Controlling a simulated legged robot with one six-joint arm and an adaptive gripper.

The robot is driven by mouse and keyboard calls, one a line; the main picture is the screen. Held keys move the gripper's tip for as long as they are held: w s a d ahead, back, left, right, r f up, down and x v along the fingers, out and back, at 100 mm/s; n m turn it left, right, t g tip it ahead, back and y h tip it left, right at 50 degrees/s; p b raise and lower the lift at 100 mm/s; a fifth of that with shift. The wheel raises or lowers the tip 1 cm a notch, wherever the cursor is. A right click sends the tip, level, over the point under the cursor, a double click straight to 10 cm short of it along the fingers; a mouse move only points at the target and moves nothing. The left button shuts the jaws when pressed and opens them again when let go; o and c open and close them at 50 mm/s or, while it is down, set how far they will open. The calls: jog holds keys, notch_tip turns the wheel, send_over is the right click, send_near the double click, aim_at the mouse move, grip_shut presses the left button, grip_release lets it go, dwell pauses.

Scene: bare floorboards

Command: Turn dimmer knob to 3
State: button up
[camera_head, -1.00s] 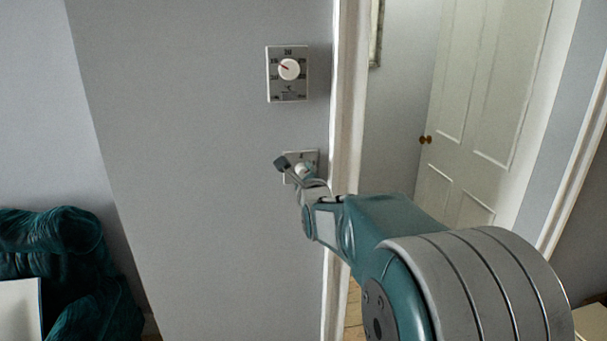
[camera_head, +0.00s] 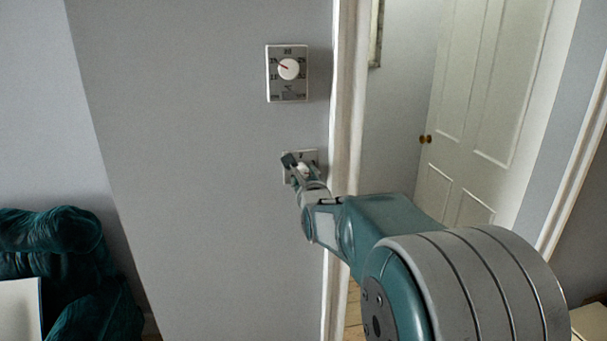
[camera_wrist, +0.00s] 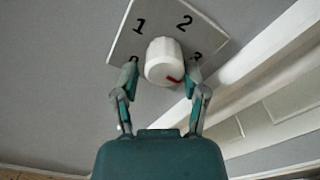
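The dimmer is a small pale plate (camera_head: 313,156) low on the wall by the door frame, mostly hidden behind my gripper (camera_head: 289,170) in the head view. In the wrist view its plate (camera_wrist: 162,20) looks tilted, with 1 and 2 clear and the lower numbers partly covered by my fingers. The white knob (camera_wrist: 160,55) has a red mark pointing to the lower right, on the side of the partly hidden 3. My gripper (camera_wrist: 163,72) has one finger on each side of the knob. A narrow gap shows at the left; contact at the right is unclear.
A thermostat-like dial (camera_head: 288,69) is on the wall above. The white door frame (camera_head: 343,130) runs close to the right of the dimmer, with a panelled door (camera_head: 480,100) beyond. A teal armchair (camera_head: 75,250) stands at lower left.

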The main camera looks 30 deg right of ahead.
jog(key=shift+r, duration=0.2)
jog(key=shift+a, duration=0.1)
jog(key=shift+s, duration=0.4)
jog(key=v, duration=1.1)
jog(key=shift+a+f, duration=0.1)
